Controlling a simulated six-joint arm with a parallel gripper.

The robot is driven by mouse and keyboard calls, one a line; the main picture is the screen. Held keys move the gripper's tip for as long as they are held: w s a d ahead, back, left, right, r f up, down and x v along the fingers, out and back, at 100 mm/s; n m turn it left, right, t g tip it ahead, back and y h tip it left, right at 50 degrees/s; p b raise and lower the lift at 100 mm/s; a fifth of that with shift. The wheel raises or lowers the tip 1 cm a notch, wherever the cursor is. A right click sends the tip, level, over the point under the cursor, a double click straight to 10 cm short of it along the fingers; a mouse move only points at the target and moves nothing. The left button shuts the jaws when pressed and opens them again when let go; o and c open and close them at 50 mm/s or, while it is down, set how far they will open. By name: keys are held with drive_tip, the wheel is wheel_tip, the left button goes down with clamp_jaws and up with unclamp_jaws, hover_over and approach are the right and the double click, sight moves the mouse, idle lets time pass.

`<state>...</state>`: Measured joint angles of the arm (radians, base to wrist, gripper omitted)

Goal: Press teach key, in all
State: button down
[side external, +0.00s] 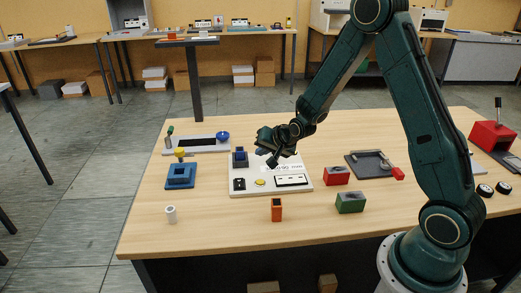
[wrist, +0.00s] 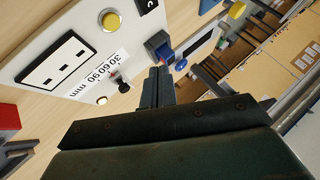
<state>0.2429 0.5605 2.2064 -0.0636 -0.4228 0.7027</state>
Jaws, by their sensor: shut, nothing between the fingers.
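A white control panel (side external: 237,192) lies on the wooden table. It carries a yellow round button (side external: 260,182), a black square part (side external: 239,184), a dark blue block (side external: 240,160) and a framed window (side external: 291,180). In the wrist view the panel (wrist: 40,40) also shows the yellow button (wrist: 110,20), the blue block (wrist: 158,45), a small pale round button (wrist: 102,100), a black knob (wrist: 123,86) and the print "30 60 90 mm". No label marks a teach key that I can read. My gripper (side external: 273,164) is shut and empty, over the panel's far part; its fingertips (wrist: 159,72) hide part of it.
Near the panel are a blue block with a yellow knob (side external: 181,176), an orange block (side external: 277,209), a red block (side external: 336,175) and a green block (side external: 350,202). A white cylinder (side external: 171,214) stands at the front left. A dark tray (side external: 368,164) lies right. Bare table lies in front.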

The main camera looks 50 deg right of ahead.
sight(262, 183)
drive_tip(key=shift+f, duration=0.15)
idle(0.3)
drive_tip(key=shift+f, duration=4.3)
drive_tip(key=shift+f, duration=0.85)
drive_tip(key=shift+r, duration=0.85)
drive_tip(key=shift+r, duration=0.15)
drive_tip(key=shift+r, duration=2.4)
